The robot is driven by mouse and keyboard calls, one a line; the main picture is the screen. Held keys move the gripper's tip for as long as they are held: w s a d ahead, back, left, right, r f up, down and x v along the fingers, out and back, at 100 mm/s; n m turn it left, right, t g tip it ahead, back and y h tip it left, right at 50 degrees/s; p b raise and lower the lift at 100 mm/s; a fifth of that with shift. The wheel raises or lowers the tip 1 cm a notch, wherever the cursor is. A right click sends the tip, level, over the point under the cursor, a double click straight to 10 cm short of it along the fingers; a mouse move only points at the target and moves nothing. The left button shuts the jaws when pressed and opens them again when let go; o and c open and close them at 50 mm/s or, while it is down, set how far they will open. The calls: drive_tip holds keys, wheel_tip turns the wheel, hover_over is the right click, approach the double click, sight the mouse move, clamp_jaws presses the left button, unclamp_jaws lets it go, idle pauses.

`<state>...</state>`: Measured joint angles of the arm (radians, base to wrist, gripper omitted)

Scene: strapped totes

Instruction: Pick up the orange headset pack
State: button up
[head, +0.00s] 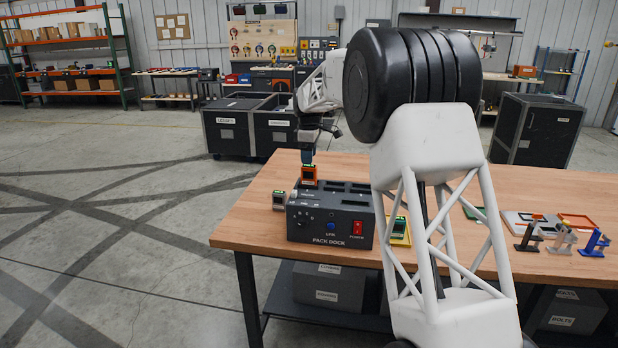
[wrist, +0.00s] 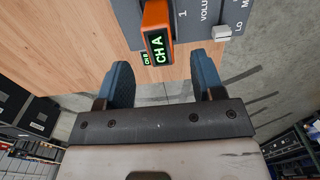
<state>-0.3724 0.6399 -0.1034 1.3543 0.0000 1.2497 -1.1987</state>
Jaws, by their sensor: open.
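The orange headset pack (head: 309,177) stands upright at the back left of the dark grey pack dock (head: 330,231), a green display on its top. In the wrist view the orange pack (wrist: 174,28) shows its "CH A" display, just ahead of the gap between my two blue fingers. My gripper (head: 308,160) is open, pointing down at the pack from above. In the wrist view my gripper (wrist: 164,80) has nothing between its fingers. A second pack (head: 279,200), greyish, stands beside the dock's left side; its "CH B" display shows in the wrist view.
A yellow tray (head: 401,231) holding a green-fronted item is right of the dock, partly behind my arm. Small stands (head: 594,243) and coloured frames are farther right. Black cases (head: 228,127) stand on the floor behind.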

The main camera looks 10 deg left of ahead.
sight(309, 166)
drive_tip(key=shift+f, duration=0.95)
drive_tip(key=shift+f, duration=0.2)
drive_tip(key=shift+f, duration=2.45)
drive_tip(key=c, duration=1.1)
